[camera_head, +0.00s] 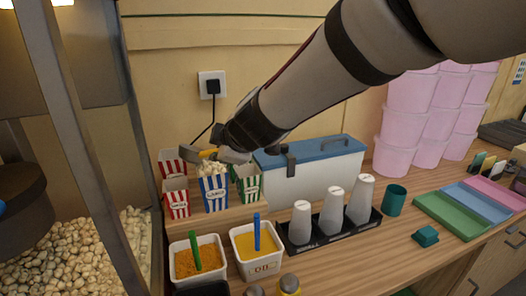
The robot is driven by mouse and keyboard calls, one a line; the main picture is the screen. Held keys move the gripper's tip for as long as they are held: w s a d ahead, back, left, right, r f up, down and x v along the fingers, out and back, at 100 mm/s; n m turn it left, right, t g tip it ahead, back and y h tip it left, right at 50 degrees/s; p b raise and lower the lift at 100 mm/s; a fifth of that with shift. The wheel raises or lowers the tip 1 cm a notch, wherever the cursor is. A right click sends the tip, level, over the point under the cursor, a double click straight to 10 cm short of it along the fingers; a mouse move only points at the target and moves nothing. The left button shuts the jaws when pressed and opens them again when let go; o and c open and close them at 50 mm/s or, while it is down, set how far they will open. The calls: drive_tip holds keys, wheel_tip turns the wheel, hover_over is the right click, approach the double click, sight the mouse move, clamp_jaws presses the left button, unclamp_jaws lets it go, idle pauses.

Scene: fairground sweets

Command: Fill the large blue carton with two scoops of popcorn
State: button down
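The large blue-and-white striped carton (214,194) stands upright on a wooden step among other cartons, with popcorn (212,168) showing at its top. My gripper (212,153) is just above and behind this carton, at the end of my arm reaching in from the upper right. It appears shut on a scoop with a yellow handle (207,153); a grey metal part shows to its left. The fingertips are small and partly hidden, and I cannot see whether the scoop holds popcorn. A heap of loose popcorn (85,262) lies in the popcorn machine at the left.
Red striped cartons (177,204) stand left of the blue one, a green one (252,188) right. The machine's metal post (90,150) separates heap and cartons. In front are tubs (197,259) and cups (333,212); a blue-lidded cooler (315,170) stands behind.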

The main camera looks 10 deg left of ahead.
drive_tip(key=shift+s+d+r+n+t+b, duration=0.2)
drive_tip(key=shift+s+r+n+t+b, duration=0.15)
drive_tip(key=shift+t, duration=0.35)
drive_tip(key=shift+s+d+r+n+t+h+b, duration=0.2)
drive_tip(key=shift+s+d+r+n+t+b, duration=0.1)
drive_tip(key=shift+s+r+t, duration=0.2)
drive_tip(key=shift+s+d+r+n+t+h+b, duration=0.25)
drive_tip(key=shift+s+r+n+t+b, duration=0.1)
drive_tip(key=shift+s+r+t, duration=0.15)
drive_tip(key=shift+s+d+r+n+t+h+b, duration=0.15)
drive_tip(key=shift+s+d+r+n+t+b, duration=0.15)
drive_tip(key=shift+s+r+t, duration=0.2)
drive_tip(key=shift+w, duration=0.1)
